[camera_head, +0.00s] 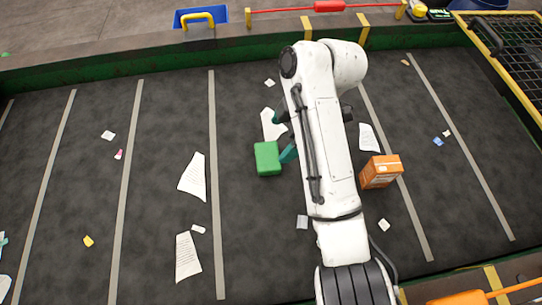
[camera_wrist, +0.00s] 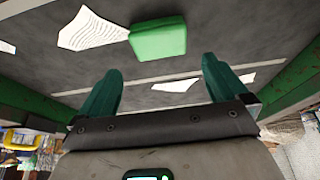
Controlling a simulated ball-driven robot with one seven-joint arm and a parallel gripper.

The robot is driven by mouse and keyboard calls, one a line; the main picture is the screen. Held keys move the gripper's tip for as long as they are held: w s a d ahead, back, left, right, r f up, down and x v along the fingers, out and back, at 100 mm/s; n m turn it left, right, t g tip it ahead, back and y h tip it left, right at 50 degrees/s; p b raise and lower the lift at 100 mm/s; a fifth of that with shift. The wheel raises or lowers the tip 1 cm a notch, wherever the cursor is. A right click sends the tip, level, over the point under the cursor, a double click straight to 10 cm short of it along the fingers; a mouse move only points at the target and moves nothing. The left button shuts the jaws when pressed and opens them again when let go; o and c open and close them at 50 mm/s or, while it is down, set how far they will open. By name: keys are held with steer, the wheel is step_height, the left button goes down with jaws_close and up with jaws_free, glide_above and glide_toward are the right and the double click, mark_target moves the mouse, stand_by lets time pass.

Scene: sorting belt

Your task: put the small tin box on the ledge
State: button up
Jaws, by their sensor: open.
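A small green box (camera_head: 267,158), which looks like the tin box, lies on the dark belt left of my arm. In the wrist view the green box (camera_wrist: 158,40) is beyond the fingertips, apart from them. My gripper (camera_wrist: 162,68) is open with nothing between its teal fingers. In the head view my gripper (camera_head: 282,136) is partly hidden by my arm, and one finger is close beside the green box. The ledge is not clearly identifiable; a raised rim (camera_head: 130,64) runs along the belt's far side.
An orange carton (camera_head: 380,171) stands on the belt right of my arm. Paper sheets (camera_head: 193,177) and small scraps lie scattered about. A blue bin (camera_head: 201,17) is beyond the rim, and a yellow-framed mesh (camera_head: 510,50) is at far right. The belt's left side is mostly open.

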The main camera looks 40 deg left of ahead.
mark_target(268, 155)
steer(key=shift+p+x, duration=0.8)
steer(key=shift+x, duration=3.45)
steer(key=c, duration=0.8)
steer(key=shift+r, duration=0.1)
